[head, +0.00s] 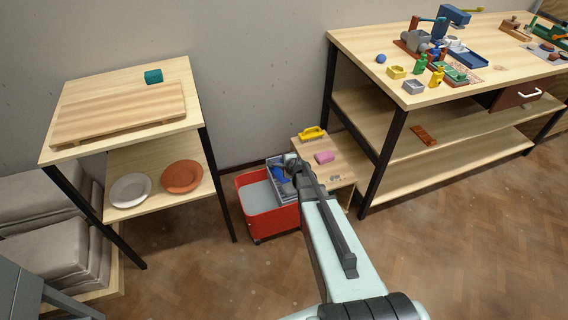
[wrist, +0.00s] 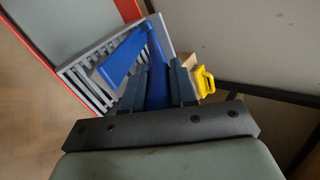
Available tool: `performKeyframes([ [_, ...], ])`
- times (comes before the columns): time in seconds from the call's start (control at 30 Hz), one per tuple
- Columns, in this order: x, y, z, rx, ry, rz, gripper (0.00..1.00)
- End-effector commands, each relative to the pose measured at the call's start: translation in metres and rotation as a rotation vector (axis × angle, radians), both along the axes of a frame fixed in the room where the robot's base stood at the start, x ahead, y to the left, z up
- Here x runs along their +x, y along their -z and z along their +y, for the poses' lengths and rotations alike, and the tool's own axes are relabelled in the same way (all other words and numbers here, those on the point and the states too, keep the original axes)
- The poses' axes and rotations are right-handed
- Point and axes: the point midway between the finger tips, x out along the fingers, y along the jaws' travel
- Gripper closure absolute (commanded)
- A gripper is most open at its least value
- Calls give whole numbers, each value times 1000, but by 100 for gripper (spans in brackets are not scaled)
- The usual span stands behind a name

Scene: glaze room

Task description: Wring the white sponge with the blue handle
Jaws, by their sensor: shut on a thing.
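My gripper (wrist: 157,82) is shut on a blue handle (wrist: 128,60), which shows between its fingers in the wrist view and extends beyond them. The blue piece also shows in the head view (head: 278,175). No white sponge face can be made out; it may be hidden below the blue part or the gripper. The handle is over or at the grey slatted wringer (wrist: 75,73) in the red bucket (head: 271,222). I cannot tell whether anything touches the slats. In the head view my gripper (head: 290,168) is at the bucket's right back corner.
A low wooden stand right of the bucket holds a yellow-handled tool (head: 311,133) and a pink block (head: 324,157). A shelf unit with plates (head: 131,190) stands left. A workbench (head: 440,93) with several tools stands right. The floor in front is clear.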

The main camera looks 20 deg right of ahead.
Motion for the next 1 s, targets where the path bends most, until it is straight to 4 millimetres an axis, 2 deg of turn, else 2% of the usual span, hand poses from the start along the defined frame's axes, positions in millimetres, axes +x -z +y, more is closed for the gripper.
performKeyframes([
  [0.3, 2, 2, 1, 2, -2, 2, 100],
  [0.33, 2, 2, 1, 2, -2, 2, 72],
  [0.57, 1, 1, 1, 2, -2, 2, 50],
  [1.0, -5, -4, 0, 1, -1, 1, 48],
])
